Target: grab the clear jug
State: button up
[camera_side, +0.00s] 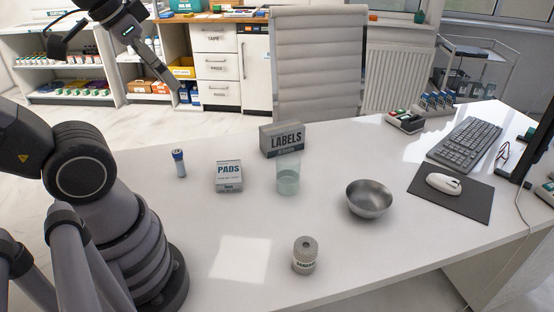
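The clear jug (288,181) stands upright on the white table, near its middle. It is see-through, with a pale green tint in its lower part. It stands just in front of the grey LABELS box (282,140). My gripper (113,66) is high at the upper left, well above and far to the left of the jug. Its fingers are spread wide with nothing between them.
A metal bowl (369,199) is to the right. A grey ridged container (305,255) stands in front.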

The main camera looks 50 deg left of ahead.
jog(key=shift+c, duration=1.4)
jog(key=w+a+f+m+t+y, duration=0.1)
jog(key=w+a+f+m, duration=0.1)
jog(key=w+a+f, duration=0.55)
jog(key=w+a+f+m+y, duration=0.1)
jog(key=w+a+f+m, duration=0.2)
jog(key=w, duration=0.7)
jog(key=m+t+h, duration=0.1)
jog(key=t+h, duration=0.4)
jog(key=h, duration=0.4)
send_near(297, 180)
jog(key=x, duration=0.7)
jog(key=f+x, duration=0.1)
jog(key=x, duration=0.2)
jog(key=shift+w+a+f, duration=0.2)
jog(key=shift+a, duration=0.05)
